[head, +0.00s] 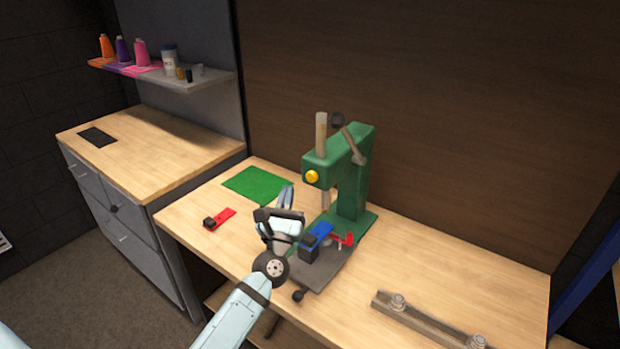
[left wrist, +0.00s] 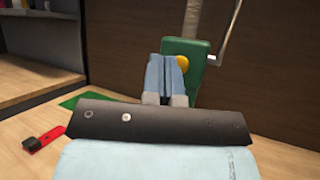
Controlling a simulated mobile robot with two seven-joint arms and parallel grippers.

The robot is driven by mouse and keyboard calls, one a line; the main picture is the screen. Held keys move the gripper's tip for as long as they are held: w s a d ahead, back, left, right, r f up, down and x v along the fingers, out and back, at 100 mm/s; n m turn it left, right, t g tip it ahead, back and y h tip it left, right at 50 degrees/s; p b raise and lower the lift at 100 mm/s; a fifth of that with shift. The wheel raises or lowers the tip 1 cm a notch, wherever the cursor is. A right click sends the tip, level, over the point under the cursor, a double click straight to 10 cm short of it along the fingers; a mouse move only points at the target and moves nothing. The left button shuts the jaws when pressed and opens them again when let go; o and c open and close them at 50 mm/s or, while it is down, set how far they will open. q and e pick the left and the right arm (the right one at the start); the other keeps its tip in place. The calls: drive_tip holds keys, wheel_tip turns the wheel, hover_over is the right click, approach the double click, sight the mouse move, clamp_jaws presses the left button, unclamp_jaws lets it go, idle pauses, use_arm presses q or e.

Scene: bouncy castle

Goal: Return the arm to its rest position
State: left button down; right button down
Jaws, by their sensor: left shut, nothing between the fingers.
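My left arm reaches in from the bottom of the head view. Its gripper (head: 287,194) is over the workbench, beside the left of the green press (head: 354,185). The left wrist view shows the pale blue fingers (left wrist: 167,66) together, with nothing between them and the press behind. My right gripper is in neither view.
A blue and black piece (head: 319,235) and a red piece (head: 348,239) are at the press base, close right of my gripper. A green mat (head: 258,184) and a red and black piece (head: 220,218) lie left. A metal rail (head: 428,321) lies front right.

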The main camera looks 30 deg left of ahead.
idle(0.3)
use_arm(q)
drive_tip(key=s+d+f+m+g+h+p, duration=0.2)
drive_tip(key=s+d+f+m+h, duration=0.4)
drive_tip(key=m, duration=0.7)
drive_tip(key=s+d+f+m+g+h+p, duration=0.2)
drive_tip(key=s+d+f+m+h, duration=0.35)
drive_tip(key=m, duration=0.75)
drive_tip(key=s+d+f+m+g+p, duration=0.1)
drive_tip(key=s+d+f+m+g, duration=0.1)
drive_tip(key=s+f+m, duration=0.4)
drive_tip(key=s+d+f+m+g, duration=0.3)
drive_tip(key=s+f+m+g, duration=0.2)
drive_tip(key=m, duration=0.5)
drive_tip(key=shift+s+d+f+m+p, duration=0.15)
drive_tip(key=shift+s+f+m+p, duration=0.2)
drive_tip(key=shift+s+f, duration=0.7)
drive_tip(key=shift+s+r, duration=0.1)
drive_tip(key=shift+r, duration=0.1)
